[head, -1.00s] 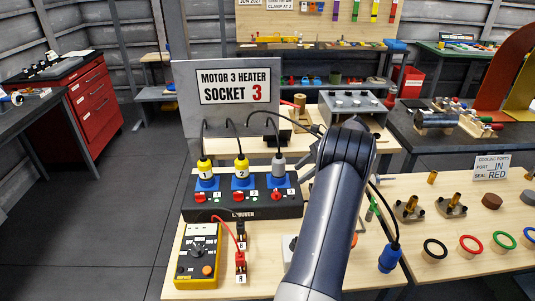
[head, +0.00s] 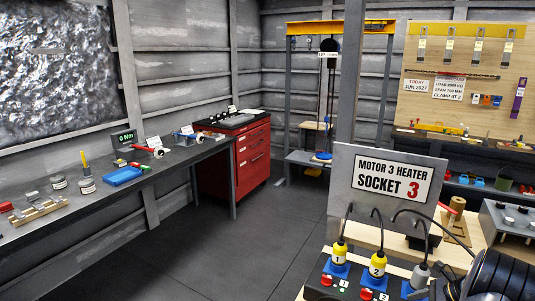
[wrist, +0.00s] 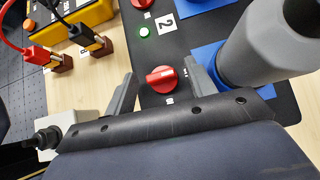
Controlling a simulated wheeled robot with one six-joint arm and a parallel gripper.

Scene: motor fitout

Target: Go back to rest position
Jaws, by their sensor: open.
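My gripper (wrist: 162,88) is open and empty in the wrist view, its two fingers apart. It is above the black socket panel (wrist: 205,65), with a red rotary switch (wrist: 161,79) showing between the fingers. A large grey plug (wrist: 265,40) in a blue socket is close beside the right finger. There the panel shows two yellow plugs, numbered 1 (head: 339,252) and 2 (head: 377,264), and a grey plug (head: 420,275) partly beside my arm.
A sign board (head: 388,180) reading "Motor 3 heater socket 3" stands behind the panel. Cables arch over the plugs. A yellow meter (wrist: 85,15) with red and black leads lies near my gripper. A dark bench (head: 120,180) and red cabinet (head: 235,160) are left. Floor between is clear.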

